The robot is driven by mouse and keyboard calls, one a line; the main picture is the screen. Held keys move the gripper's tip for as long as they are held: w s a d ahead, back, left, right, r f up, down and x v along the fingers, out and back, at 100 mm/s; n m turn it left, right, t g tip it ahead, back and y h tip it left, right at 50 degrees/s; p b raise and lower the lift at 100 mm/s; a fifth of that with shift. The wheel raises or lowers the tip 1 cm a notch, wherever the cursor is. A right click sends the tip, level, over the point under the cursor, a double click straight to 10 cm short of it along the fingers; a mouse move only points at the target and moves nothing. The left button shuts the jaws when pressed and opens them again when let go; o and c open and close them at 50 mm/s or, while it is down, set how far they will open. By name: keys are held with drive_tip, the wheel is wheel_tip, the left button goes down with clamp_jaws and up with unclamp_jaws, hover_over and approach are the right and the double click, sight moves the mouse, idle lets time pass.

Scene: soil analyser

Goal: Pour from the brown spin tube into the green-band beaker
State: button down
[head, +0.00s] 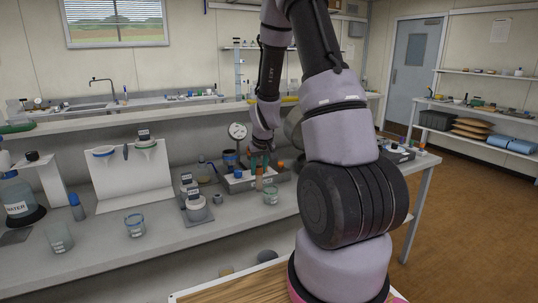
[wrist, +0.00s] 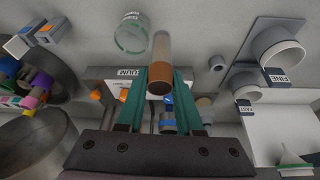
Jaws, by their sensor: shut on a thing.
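The brown spin tube (wrist: 161,55) is held between the green fingers of my gripper (wrist: 162,80). Its brown part is towards the camera and its clear part extends away. In the head view the tube (head: 259,179) looks roughly upright below my gripper (head: 260,160), in front of the rack. The green-band beaker (head: 271,196) stands on the bench just right of and in front of the tube. In the wrist view the beaker (wrist: 131,34) is beside the tube's clear part, to its left. Whether they touch is unclear.
Labelled jars (head: 197,208) are to the left. A blue-band beaker (head: 135,225) and a clear beaker (head: 59,239) stand further left.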

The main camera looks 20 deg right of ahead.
drive_tip(key=d+r+g, duration=0.2)
drive_tip(key=d+r, duration=0.1)
drive_tip(key=d, duration=0.2)
drive_tip(key=shift+w+d+m, duration=0.2)
drive_tip(key=shift+w+m, duration=0.05)
drive_tip(key=shift+m, duration=0.15)
